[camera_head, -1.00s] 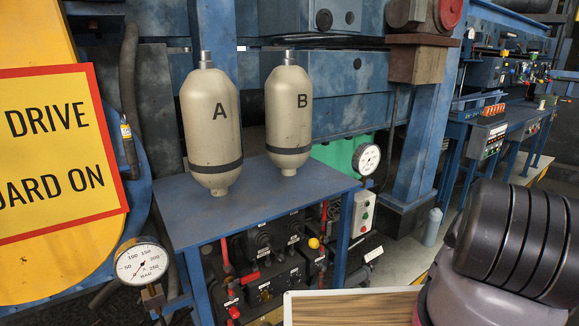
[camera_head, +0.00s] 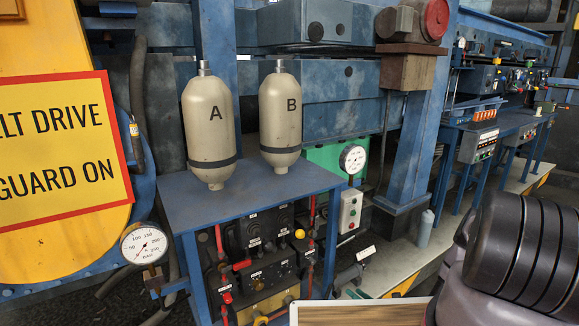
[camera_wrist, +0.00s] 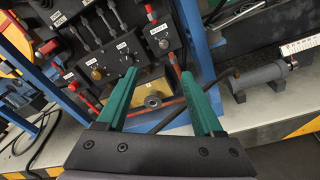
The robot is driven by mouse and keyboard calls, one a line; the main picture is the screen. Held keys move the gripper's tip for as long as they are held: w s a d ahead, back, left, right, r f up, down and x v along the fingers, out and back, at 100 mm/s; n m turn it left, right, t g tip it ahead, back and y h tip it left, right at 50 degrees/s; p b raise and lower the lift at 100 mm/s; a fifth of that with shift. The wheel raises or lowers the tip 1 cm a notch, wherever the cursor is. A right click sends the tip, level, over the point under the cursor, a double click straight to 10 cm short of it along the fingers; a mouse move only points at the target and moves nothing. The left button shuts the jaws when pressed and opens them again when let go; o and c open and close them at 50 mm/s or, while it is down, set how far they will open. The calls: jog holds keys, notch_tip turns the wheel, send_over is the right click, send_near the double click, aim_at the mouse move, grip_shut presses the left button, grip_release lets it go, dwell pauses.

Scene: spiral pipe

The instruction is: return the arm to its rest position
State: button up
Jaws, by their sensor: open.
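My gripper (camera_wrist: 160,100) shows in the wrist view, its two green fingers spread apart with nothing between them. Beyond the fingers is the lower front of a blue-framed stand with valves, knobs and red-handled parts. In the head view my dark ribbed arm link fills the lower right corner, and the gripper itself is out of that view.
A blue stand (camera_head: 330,178) bears cylinders A (camera_head: 209,130) and B (camera_head: 280,115). A valve panel (camera_head: 262,250) is below. A pressure gauge (camera_head: 144,244) stands at left. A grey cylinder (camera_wrist: 258,80) lies right of the fingers. A blue workbench (camera_head: 510,125) is at far right.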

jog(key=w+a+r+n+g+y, duration=0.1)
jog(key=w+r+n+g+y, duration=0.3)
jog(key=r, duration=0.6)
jog(key=w+r+n+g+h, duration=0.1)
jog(key=r+n+g, duration=0.2)
jog(key=r+n, duration=0.55)
jog(key=w+a+r+n+g+y, duration=0.1)
jog(key=w+r+n+g+y, duration=0.15)
jog(key=r, duration=1.05)
jog(key=s+a+r+n+g+h, duration=0.1)
jog(key=s+r+n+g+h, duration=0.2)
jog(key=r, duration=0.7)
jog(key=s+a+r+n+g+h, duration=0.1)
jog(key=s+r+n+h, duration=0.3)
jog(key=r, duration=0.6)
jog(key=s+d+r+n+t+h, duration=0.2)
jog(key=s+r+n+t+h, duration=0.1)
jog(key=s+r, duration=0.7)
jog(key=s+d+r+n+t+h, duration=0.1)
jog(key=s+r+n+t+h, duration=0.2)
jog(key=s+r, duration=0.8)
jog(key=s+n, duration=0.2)
jog(key=shift+d+r+n+t+h, duration=0.15)
jog(key=shift+d+n+t+h, duration=0.2)
jog(key=shift+d+n, duration=0.05)
